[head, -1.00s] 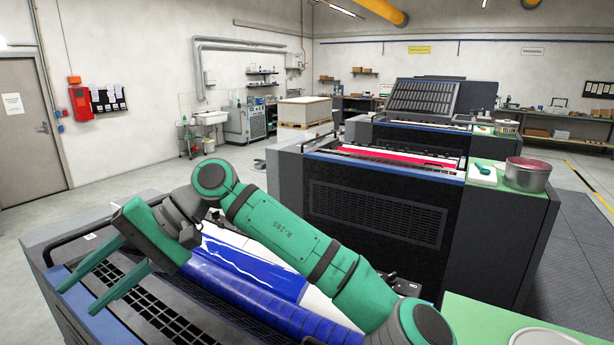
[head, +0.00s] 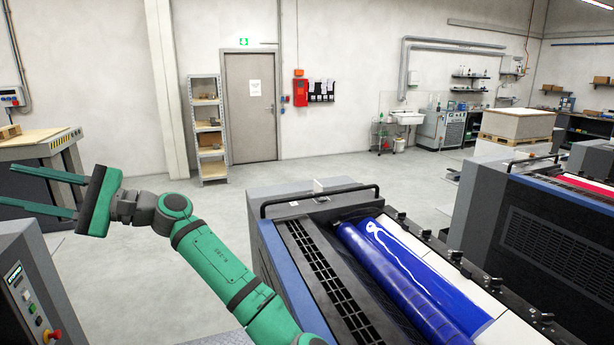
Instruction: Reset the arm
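My green arm reaches up from the bottom of the head view and bends to the left. My gripper (head: 38,193) is at the left edge, pointing left. Its two long green fingers stand well apart with nothing between them. The gripper is clear of the blue-inked unit, in front of a grey machine with a wooden top in the picture. The lower finger's tip is near the left edge of the frame.
The ink unit with a blue roller (head: 395,283) stands right of my arm. A grey control cabinet (head: 30,290) with a red stop button is at lower left. A machine with a wooden top (head: 45,140) is behind the gripper. Open floor (head: 150,285) lies between.

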